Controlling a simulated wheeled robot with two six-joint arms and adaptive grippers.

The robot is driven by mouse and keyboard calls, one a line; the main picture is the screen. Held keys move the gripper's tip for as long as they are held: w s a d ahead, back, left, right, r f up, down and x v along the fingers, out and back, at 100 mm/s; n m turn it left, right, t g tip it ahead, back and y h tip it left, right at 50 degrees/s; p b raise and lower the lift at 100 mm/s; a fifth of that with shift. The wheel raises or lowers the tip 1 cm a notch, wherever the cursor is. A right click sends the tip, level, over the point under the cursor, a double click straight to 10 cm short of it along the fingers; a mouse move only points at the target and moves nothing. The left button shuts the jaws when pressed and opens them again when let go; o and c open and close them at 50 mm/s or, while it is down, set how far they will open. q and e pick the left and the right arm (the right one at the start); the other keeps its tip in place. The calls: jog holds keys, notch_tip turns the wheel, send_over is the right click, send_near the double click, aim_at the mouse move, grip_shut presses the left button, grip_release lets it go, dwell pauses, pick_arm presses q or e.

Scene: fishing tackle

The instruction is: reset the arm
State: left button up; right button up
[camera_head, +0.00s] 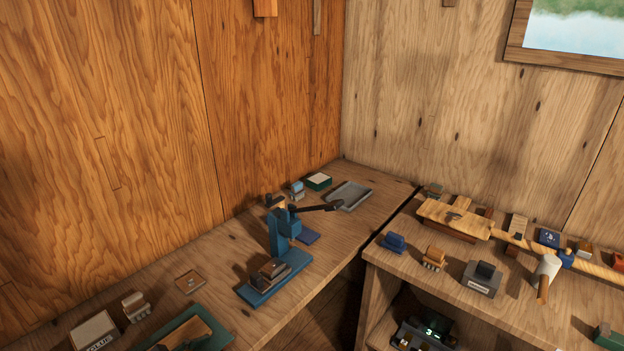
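Neither of my grippers nor my arms show in the head view. A blue bench press (276,238) stands upright on the left workbench (232,272). Its black lever (318,208) sticks out to the right, roughly level. A dark brown block-like object (269,273) sits on the front of its blue base. What the task's arm refers to cannot be told from this view.
A grey tray (349,196) and a green box (318,181) lie near the back corner. The right bench (410,262) holds a wooden board (452,218), a grey block (482,279), a mallet (546,269) and small items. A dark gap separates the benches.

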pick_arm(q)
jog(key=s+d+f+m+g+y, duration=0.1)
jog(key=s+d+f+m+g, duration=0.15)
jog(key=s+m, duration=0.4)
jog(key=s+d+f+m+g+y, duration=0.2)
jog(key=s+f+m, duration=0.25)
jog(key=m, duration=0.35)
jog(key=s+a+r+m+g+y, duration=0.2)
jog(key=s+a+m+y, duration=0.45)
jog(key=s+m, duration=0.6)
notch_tip(320, 180, down, 21)
jog(key=a, duration=0.2)
jog(key=s+f+g+b, duration=0.1)
jog(key=s+f+g, duration=0.1)
jog(key=s+f, duration=1)
jog(key=s+a, duration=0.1)
jog(key=s, duration=0.1)
jog(key=shift+s+f, duration=0.25)
jog(key=shift+s, duration=0.15)
